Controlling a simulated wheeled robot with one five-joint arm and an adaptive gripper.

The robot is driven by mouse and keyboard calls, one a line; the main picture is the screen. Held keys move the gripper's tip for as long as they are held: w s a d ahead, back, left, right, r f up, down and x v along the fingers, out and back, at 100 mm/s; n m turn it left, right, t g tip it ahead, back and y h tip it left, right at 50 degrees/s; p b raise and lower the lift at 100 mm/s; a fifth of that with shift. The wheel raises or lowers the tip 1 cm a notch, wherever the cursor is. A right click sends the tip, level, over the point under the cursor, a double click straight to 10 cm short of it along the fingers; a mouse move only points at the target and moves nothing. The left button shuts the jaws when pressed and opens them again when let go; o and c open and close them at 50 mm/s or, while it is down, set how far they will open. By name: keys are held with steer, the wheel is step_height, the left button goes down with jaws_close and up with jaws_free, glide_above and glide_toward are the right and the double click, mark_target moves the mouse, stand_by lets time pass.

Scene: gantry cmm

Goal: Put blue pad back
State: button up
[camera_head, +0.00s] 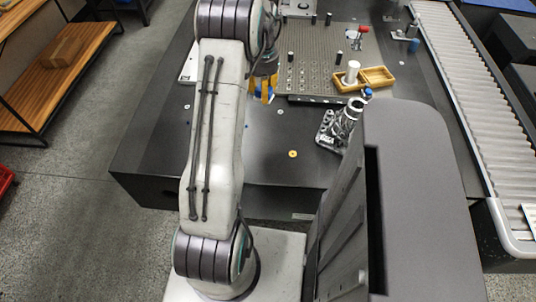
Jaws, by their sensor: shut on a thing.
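My gripper (263,86) is at the upper middle, above the dark granite table near the left edge of the pegged plate, and partly hidden behind my arm. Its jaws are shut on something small. Blue shows beside yellow at the fingertips, which looks like the blue pad, but its shape is too small and covered to make out. Whether it touches the table cannot be told.
The grey fixture plate (318,64) with dark pegs lies at the back. A yellow wooden tray (377,77) with a white cylinder stands on its right. A metal probe part (340,124) stands right of centre. A roller conveyor (470,105) runs along the right. The table's front left is mostly clear.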

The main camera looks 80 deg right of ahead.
steer(key=s+a+r+m+b, duration=0.1)
steer(key=s+a+m+b, duration=0.1)
steer(key=s+m, duration=0.8)
steer(key=s, duration=0.3)
steer(key=shift+s, duration=0.35)
steer(key=f+m+b, duration=0.1)
steer(key=f+m, duration=0.1)
steer(key=a+f+m+b, duration=0.1)
steer(key=f+m+b, duration=0.1)
steer(key=shift+w+a+f+b, duration=0.15)
steer(key=shift+f+b, duration=0.15)
steer(key=shift+f, duration=0.1)
steer(key=b, duration=0.2)
glide_above(269, 151)
steer(key=shift+m, duration=0.3)
step_height(269, 151, down, 7)
steer(key=shift+w+f, duration=0.1)
steer(key=shift+f, duration=2.1)
